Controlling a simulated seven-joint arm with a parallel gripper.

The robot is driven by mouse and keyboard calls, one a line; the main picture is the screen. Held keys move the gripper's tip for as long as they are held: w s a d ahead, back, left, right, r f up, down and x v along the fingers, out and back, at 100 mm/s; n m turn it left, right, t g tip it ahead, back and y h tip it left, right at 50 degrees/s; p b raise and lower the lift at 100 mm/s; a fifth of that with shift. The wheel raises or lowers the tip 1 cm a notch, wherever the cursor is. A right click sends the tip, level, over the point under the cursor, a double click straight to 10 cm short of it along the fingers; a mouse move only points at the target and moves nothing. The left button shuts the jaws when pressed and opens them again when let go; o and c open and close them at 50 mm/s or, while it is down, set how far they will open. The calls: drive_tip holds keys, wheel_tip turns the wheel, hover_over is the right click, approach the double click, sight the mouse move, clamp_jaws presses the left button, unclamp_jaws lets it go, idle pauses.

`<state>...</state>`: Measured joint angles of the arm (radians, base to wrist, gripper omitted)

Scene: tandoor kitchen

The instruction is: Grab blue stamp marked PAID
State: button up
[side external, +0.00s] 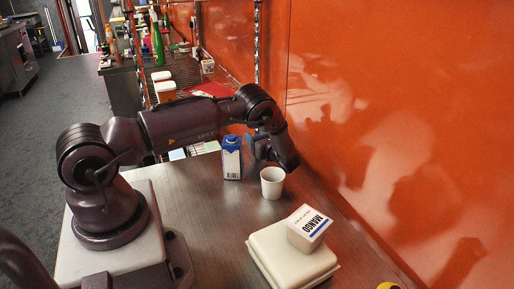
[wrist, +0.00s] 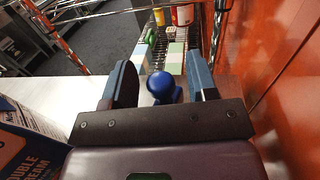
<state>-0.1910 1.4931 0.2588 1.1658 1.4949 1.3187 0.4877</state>
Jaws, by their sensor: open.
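A blue object with a round knob on top (wrist: 162,84), which looks like the stamp's handle, stands between my fingers in the wrist view. No PAID marking is readable on it. My gripper (wrist: 161,70) is open, with one finger on each side of the knob and visible gaps to both. In the side external view my gripper (side external: 259,150) is low near the wall, behind the white cup and right of the blue-and-white carton. I cannot make out the stamp in that view.
The carton (side external: 232,160) stands close to my gripper; it also shows at the wrist view's left edge (wrist: 25,140). A white cup (side external: 272,184) stands in front. A tub labelled MANGO (side external: 307,228) sits on a cream box (side external: 262,250). The orange wall (side external: 400,110) is close on the right.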

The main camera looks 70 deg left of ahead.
drive_tip(key=shift+c, duration=0.2)
drive_tip(key=c, duration=0.9)
drive_tip(key=shift+r, duration=0.1)
